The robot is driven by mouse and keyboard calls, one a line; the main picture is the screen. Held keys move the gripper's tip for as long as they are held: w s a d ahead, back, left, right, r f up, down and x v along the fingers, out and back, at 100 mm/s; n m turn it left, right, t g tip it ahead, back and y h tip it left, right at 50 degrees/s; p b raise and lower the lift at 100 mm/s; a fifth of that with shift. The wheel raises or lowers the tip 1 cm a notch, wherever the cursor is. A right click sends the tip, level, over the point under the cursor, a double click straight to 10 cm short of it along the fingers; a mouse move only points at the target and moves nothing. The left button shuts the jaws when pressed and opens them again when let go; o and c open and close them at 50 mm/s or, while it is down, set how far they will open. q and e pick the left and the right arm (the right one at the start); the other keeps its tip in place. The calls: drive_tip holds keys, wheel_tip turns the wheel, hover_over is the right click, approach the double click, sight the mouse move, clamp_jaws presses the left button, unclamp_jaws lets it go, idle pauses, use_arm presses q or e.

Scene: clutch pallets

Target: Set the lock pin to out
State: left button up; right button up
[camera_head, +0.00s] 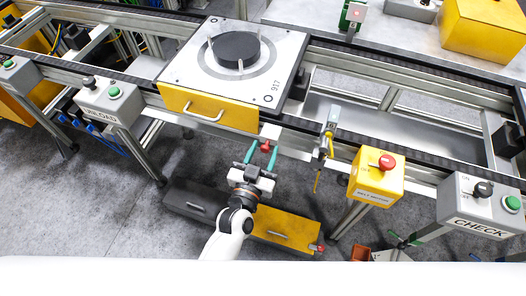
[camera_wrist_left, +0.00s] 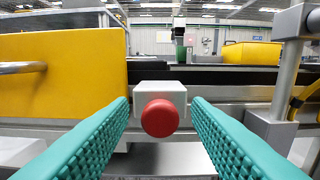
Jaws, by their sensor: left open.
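The lock pin shows as a red round knob (camera_wrist_left: 160,118) on a small light grey block (camera_wrist_left: 159,93), straight ahead in the left wrist view. In the head view the red knob (camera_head: 266,147) is small, just below the conveyor's front edge. My left gripper (camera_head: 262,151) is open, with its teal fingers pointing at the knob. In the left wrist view the fingers (camera_wrist_left: 160,125) stand on either side of the knob, with gaps between. I cannot tell how deep the knob lies between them. The knob hides its stem. My right gripper is not in view.
A pallet (camera_head: 178,72) with a yellow front, handle and black disc sits on the conveyor, up and left of the gripper. A metal post with a yellow cable (camera_head: 326,140) stands close right. Beyond are a yellow red-button box (camera_head: 370,182) and a grey CHECK box (camera_head: 475,214).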

use_arm(q)
clamp_jaws()
drive_tip(key=shift+p+v, duration=0.75)
drive_tip(key=shift+v, duration=0.25)
drive_tip(key=shift+w+f, duration=0.1)
drive_tip(key=shift+f, duration=0.05)
drive_tip(key=shift+c, duration=0.5)
unclamp_jaws()
drive_tip(key=shift+o, duration=0.5)
drive_tip(key=b+v, duration=0.2)
drive_tip(key=v, duration=1)
